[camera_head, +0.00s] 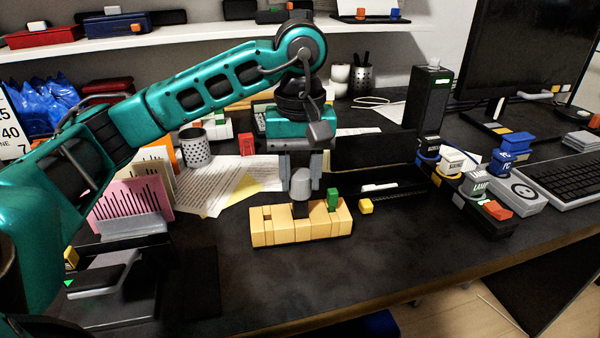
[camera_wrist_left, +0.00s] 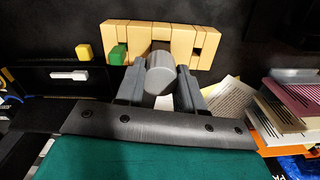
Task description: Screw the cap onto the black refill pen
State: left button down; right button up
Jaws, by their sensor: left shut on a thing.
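My left gripper (camera_head: 302,186) points down over the yellow slotted rack (camera_head: 275,238) and is shut on a grey cap (camera_head: 301,180). The wrist view shows the grey cap (camera_wrist_left: 160,76) between the two fingers (camera_wrist_left: 158,86). Directly below the cap, a short black piece, seemingly the black refill pen (camera_head: 300,210), stands upright in the rack. The cap looks lined up over it; I cannot tell whether they touch or are threaded together. A green piece (camera_head: 333,199) stands in the rack to the right, also seen in the wrist view (camera_wrist_left: 118,54). My right gripper is not in view.
A small yellow block (camera_head: 366,206) and a black tray (camera_head: 398,190) lie right of the rack. Papers (camera_head: 218,180) and a mesh cup (camera_head: 195,147) are behind left. Labelled blocks and a keyboard (camera_head: 565,175) fill the right. The desk before the rack is clear.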

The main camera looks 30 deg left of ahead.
pick_arm(q)
jog(key=shift+a+m+b, duration=0.1)
jog(key=shift+m+b, duration=0.4)
jog(key=shift+m, duration=0.7)
jog(key=shift+s+m, duration=0.15)
jog(key=shift+m, duration=0.75)
jog(key=shift+f+b, duration=0.1)
jog(key=shift+b, duration=0.2)
jog(key=shift+s+f+m+b, duration=0.1)
jog(key=shift+m+b, duration=0.3)
jog(key=shift+m, duration=0.5)
jog(key=shift+a+m, duration=0.1)
jog(key=shift+m, duration=1.1)
